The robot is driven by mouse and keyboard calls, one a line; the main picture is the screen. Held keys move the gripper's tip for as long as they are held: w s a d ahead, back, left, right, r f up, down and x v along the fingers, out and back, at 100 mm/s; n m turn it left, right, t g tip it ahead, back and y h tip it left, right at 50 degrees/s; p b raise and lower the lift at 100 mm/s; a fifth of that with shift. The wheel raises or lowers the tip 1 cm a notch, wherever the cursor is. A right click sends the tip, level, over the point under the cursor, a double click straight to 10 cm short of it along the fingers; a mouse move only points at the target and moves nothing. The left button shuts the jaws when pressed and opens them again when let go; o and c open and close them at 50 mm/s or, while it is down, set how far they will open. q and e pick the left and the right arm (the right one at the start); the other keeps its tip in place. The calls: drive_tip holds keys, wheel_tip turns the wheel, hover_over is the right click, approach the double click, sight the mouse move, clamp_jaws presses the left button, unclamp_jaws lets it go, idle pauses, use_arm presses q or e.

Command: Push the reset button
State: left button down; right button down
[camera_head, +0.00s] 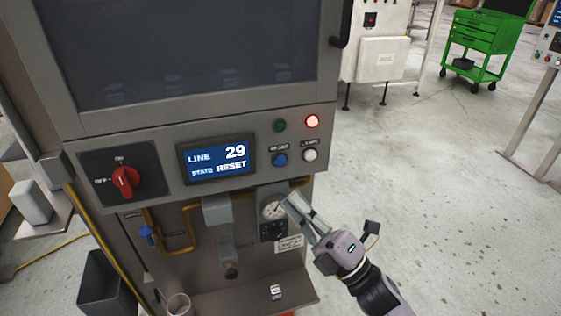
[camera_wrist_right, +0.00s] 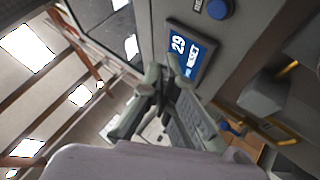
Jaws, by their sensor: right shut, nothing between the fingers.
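The blue reset button (camera_head: 280,159) sits on the grey control panel, under a small label and left of a white button. It also shows at the top of the right wrist view (camera_wrist_right: 219,9). My right gripper (camera_head: 292,201) is shut and empty, below the button and in front of the gauge area in the head view. In the right wrist view its fingers (camera_wrist_right: 168,70) show beside the display. A gap separates the fingertips from the button in both views. My left gripper is not in view.
The display (camera_head: 216,158) reads LINE 29, STATE RESET. A white button (camera_head: 310,155), a lit red lamp (camera_head: 312,121), a dark green lamp (camera_head: 279,126) and a red rotary switch (camera_head: 124,182) share the panel. A gauge (camera_head: 273,209) is below.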

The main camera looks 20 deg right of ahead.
drive_tip(key=shift+w+a+b, duration=0.15)
drive_tip(key=shift+w+b, duration=0.45)
drive_tip(key=shift+w, duration=3.45)
drive_tip(key=shift+w, duration=0.15)
drive_tip(key=shift+w, duration=0.3)
drive_tip(key=shift+w+b, duration=0.3)
drive_tip(key=shift+w, duration=0.1)
drive_tip(key=shift+s, duration=0.85)
drive_tip(key=shift+s+p, duration=0.5)
drive_tip(key=shift+s, duration=2)
